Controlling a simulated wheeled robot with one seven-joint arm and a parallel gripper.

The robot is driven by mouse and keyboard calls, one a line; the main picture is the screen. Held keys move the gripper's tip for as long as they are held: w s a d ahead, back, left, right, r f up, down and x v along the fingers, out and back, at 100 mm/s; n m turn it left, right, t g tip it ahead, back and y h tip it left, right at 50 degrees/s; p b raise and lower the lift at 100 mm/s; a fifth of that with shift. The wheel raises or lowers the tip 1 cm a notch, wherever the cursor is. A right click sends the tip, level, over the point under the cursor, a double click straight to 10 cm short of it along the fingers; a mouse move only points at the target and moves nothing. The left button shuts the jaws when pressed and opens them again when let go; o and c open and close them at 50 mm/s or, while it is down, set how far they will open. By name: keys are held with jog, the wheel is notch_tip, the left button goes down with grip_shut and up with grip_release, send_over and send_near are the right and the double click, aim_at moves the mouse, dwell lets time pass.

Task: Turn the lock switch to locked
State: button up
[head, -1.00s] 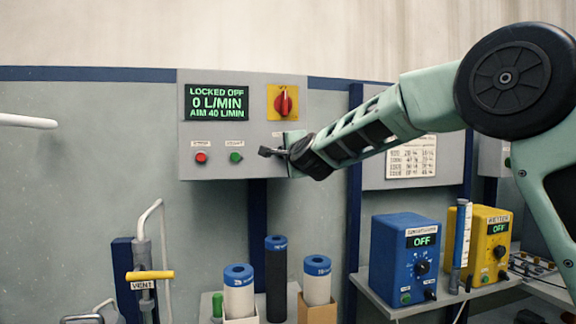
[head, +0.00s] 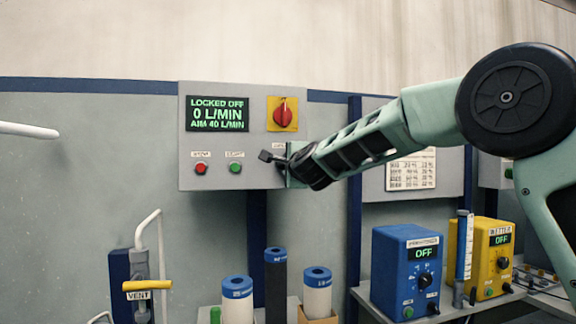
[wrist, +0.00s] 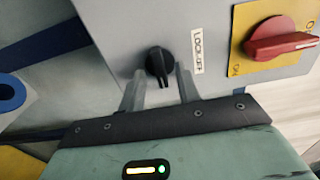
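The lock switch (wrist: 158,66) is a black rotary knob on the grey control panel, beside a label reading LOCK-OFF (wrist: 197,52). In the wrist view its pointer is directed down, toward my gripper. My gripper (wrist: 160,88) is open, with one finger to each side of the knob's lower end; I cannot tell whether either finger touches it. In the head view my gripper (head: 278,160) is at the panel's lower right and largely hides the switch.
A red rotary switch on a yellow plate (head: 282,114) sits just above the lock switch. Red (head: 200,168) and green (head: 235,168) buttons are to the left. Blue-topped cylinders (head: 275,285) stand below. Blue (head: 404,275) and yellow (head: 490,260) units reading OFF stand lower right.

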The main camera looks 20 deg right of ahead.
jog(key=s+b, duration=0.3)
jog(key=s, duration=1.4)
jog(key=shift+s, duration=0.2)
jog(key=s+a+f+n+g+y+p, duration=0.6)
jog(key=s+a+f+n+g, duration=0.5)
jog(key=s+a+f+n, duration=0.45)
jog(key=s+d+f+n+g+h+p, duration=0.2)
jog(key=s+d+f+n+g, duration=0.1)
jog(key=s, duration=0.7)
jog(key=s+d+f+n+g+h+p, duration=0.3)
jog(key=s+d+f+n, duration=0.3)
jog(key=s, duration=0.4)
jog(key=shift+s+f+n+g, duration=0.15)
jog(key=shift+f+n+g, duration=0.35)
jog(key=shift+n, duration=0.15)
